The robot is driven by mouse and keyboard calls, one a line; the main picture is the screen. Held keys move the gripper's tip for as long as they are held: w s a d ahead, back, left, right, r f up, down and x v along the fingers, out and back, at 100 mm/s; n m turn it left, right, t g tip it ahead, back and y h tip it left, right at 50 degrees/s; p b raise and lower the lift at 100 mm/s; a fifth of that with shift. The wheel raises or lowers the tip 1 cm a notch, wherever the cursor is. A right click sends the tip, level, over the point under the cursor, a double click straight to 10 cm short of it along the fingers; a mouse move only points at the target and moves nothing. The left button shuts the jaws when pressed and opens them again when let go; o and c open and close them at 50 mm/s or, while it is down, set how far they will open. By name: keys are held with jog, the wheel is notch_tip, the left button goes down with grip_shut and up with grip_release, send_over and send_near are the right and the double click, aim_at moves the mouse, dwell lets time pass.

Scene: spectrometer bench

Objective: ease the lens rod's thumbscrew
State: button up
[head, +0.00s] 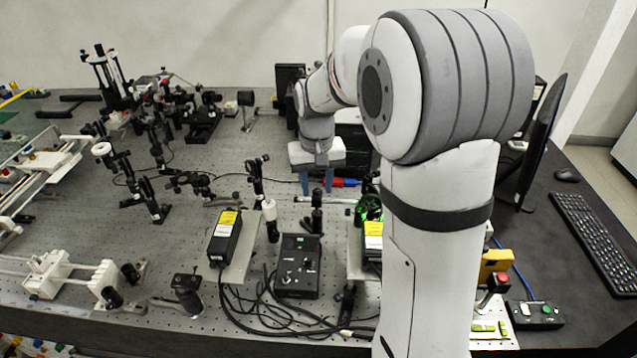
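My gripper (316,192) points down over the middle of the bench, with two blue-grey fingers apart and nothing clearly seen between them. A short dark post (317,217) shows just below the fingertips in the picture; I cannot tell whether it is directly under them. Another black post mount (257,175) with a white knob (269,209) stands to the left of my gripper, apart from it. Several similar rods stand on the bench, and I cannot tell which is the lens rod. Its thumbscrew is too small to pick out.
A black control box (298,265) with loose cables and a yellow-labelled box (225,236) stand in front. A red-and-blue tool (341,183) lies near the fingers. Crowded optics (125,165) fill the left. My arm hides part of the right side, before the monitor (541,135).

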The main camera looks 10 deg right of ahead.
jog(key=shift+f, duration=0.3)
